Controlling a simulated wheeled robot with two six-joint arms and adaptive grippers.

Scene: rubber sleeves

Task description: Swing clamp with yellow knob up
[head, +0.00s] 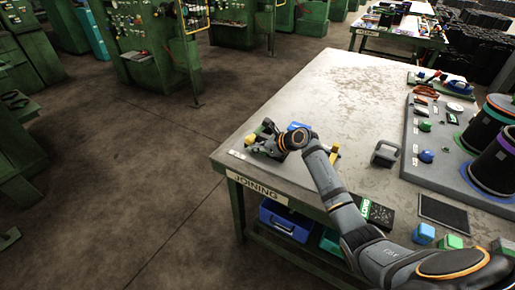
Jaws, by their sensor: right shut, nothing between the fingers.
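My right gripper (266,137) is over the near left corner of the grey table, its arm reaching in from the lower right. Its fingers are shut with nothing between them. A small yellow part (249,140) shows right beside the fingertips, and another yellow part (335,153) shows just right of my wrist. Either could be the clamp's yellow knob; I cannot tell which. The clamp's body is mostly hidden behind my gripper and wrist, so its angle and any contact are unclear. A blue part (297,126) shows behind the wrist. My left gripper is not in view.
The table (345,95) is bare behind the gripper. A grey padlock-shaped block (385,153) lies to the right. Further right, a grey board (440,165) holds black cylinders (492,160) and small parts. A dark flat pad (443,213) and coloured blocks (424,233) line the front edge.

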